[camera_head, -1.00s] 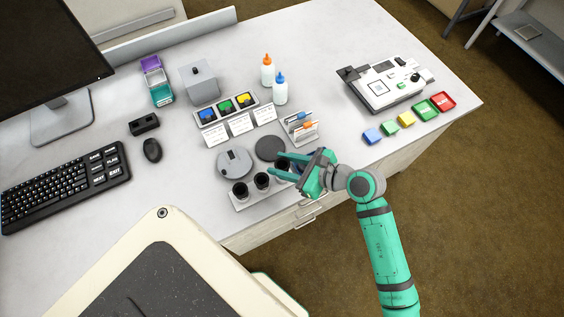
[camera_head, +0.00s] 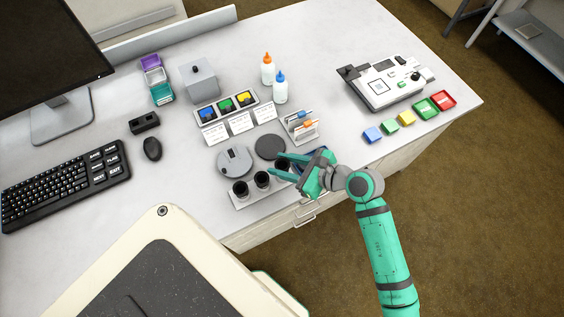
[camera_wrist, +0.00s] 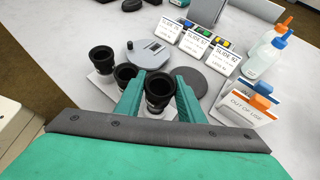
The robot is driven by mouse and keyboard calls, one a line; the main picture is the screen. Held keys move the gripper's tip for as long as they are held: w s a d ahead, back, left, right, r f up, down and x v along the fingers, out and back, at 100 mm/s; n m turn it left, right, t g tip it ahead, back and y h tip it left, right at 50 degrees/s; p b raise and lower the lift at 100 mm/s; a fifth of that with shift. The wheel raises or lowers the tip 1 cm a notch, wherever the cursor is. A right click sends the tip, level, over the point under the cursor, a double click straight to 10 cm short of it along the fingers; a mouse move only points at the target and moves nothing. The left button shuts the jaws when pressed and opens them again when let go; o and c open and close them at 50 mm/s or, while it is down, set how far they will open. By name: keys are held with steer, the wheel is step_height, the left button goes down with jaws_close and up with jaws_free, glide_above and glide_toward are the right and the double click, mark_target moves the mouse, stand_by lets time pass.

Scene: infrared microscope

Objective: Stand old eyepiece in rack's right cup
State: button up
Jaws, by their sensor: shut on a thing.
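The old eyepiece (camera_wrist: 160,88), a black ringed cylinder, stands upright between my gripper's green fingers in the wrist view. My gripper (camera_head: 272,164) is shut on it at the right end of the pale rack (camera_head: 240,207). In the head view the eyepiece (camera_head: 283,163) shows only in part between the fingers. Two other black eyepieces or cups stand in the rack to the left, one at the left (camera_head: 240,189) and one in the middle (camera_head: 262,180). The right cup and the held eyepiece's lower end are hidden, so I cannot tell how it is seated.
A grey round turret (camera_head: 235,162) and a dark disc (camera_head: 270,147) lie behind the rack. A card holder (camera_head: 301,128), marked "OUT OF USE" in the wrist view, stands to the right. Two dropper bottles (camera_head: 267,70) stand farther back. The table's front edge is close.

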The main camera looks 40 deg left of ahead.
steer(key=shift+f, duration=1.35)
stand_by(0.3)
steer(key=o, duration=0.9)
steer(key=shift+f, duration=0.1)
steer(key=shift+o, duration=0.5)
steer(key=shift+s, duration=0.1)
steer(key=shift+d+r, duration=0.25)
steer(key=shift+d, duration=0.2)
steer(key=shift+c, duration=0.2)
steer(key=shift+o, duration=1)
steer(key=shift+d+r, duration=0.3)
steer(key=shift+d, duration=0.15)
steer(key=shift+w+v, duration=0.15)
steer(key=shift+v, duration=1.1)
steer(key=shift+w+v, duration=0.15)
steer(key=shift+v, duration=1.1)
